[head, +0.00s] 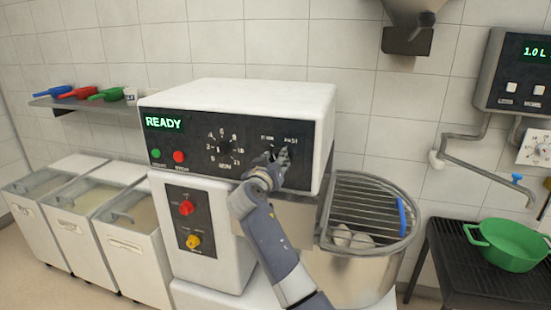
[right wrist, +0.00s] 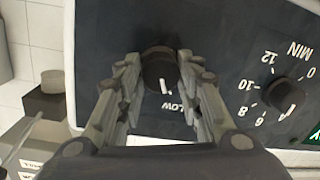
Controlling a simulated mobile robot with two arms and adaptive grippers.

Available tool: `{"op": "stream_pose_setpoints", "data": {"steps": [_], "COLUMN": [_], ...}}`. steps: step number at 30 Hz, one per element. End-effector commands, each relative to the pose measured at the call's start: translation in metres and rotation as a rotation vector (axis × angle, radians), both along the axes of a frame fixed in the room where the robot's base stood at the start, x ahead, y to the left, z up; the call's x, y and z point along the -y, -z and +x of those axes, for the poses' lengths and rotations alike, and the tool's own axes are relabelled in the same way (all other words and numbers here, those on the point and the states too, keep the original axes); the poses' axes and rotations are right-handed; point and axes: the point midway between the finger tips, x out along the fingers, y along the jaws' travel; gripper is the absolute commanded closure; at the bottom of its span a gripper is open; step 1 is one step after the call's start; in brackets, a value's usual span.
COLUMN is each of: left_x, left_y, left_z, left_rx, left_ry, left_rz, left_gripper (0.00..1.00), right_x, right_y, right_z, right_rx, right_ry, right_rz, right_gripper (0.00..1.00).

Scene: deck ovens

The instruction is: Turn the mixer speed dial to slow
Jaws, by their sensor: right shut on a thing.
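The mixer (head: 235,96) has a black upper control panel (head: 196,163). My right gripper (head: 281,156) is at the panel's right part, in front of the speed dial, and hides most of it in the head view. In the right wrist view, the black speed dial (right wrist: 158,66) sits between the two fingers of my right gripper (right wrist: 158,60), which are shut on it from both sides. Its white pointer line points down in that picture, leaning slightly right. The partly covered speed label (right wrist: 188,103), reading "LOW", is down and right of the dial. My left gripper is not in view.
A timer dial (head: 224,147) stands left of the speed dial, with green and red buttons (head: 179,156) farther left. A lower panel holds a red knob (head: 187,208) and a yellow one (head: 194,242). A wire guard (head: 365,210) covers the bowl (head: 350,283) at the right.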

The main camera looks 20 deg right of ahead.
Motion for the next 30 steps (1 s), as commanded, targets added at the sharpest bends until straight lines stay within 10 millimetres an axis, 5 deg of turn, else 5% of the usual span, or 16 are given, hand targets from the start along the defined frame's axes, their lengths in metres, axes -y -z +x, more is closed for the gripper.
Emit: {"op": "stream_pose_setpoints", "data": {"steps": [28, 29, 30], "left_x": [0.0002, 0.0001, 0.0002], "left_y": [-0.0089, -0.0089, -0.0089], "left_z": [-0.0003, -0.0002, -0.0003], "left_rx": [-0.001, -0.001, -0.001], "left_ry": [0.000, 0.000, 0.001], "left_rz": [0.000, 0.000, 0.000], "left_gripper": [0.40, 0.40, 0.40], "right_x": [-0.0009, -0.0009, -0.0009], "right_y": [-0.0004, -0.0004, -0.0004], "right_z": [0.0006, 0.0006, 0.0006], "right_rx": [-0.107, -0.107, -0.107], "right_ry": [-0.001, -0.001, -0.001], "right_rz": [-0.160, -0.160, -0.160], "right_gripper": [0.90, 0.60, 0.51]}}
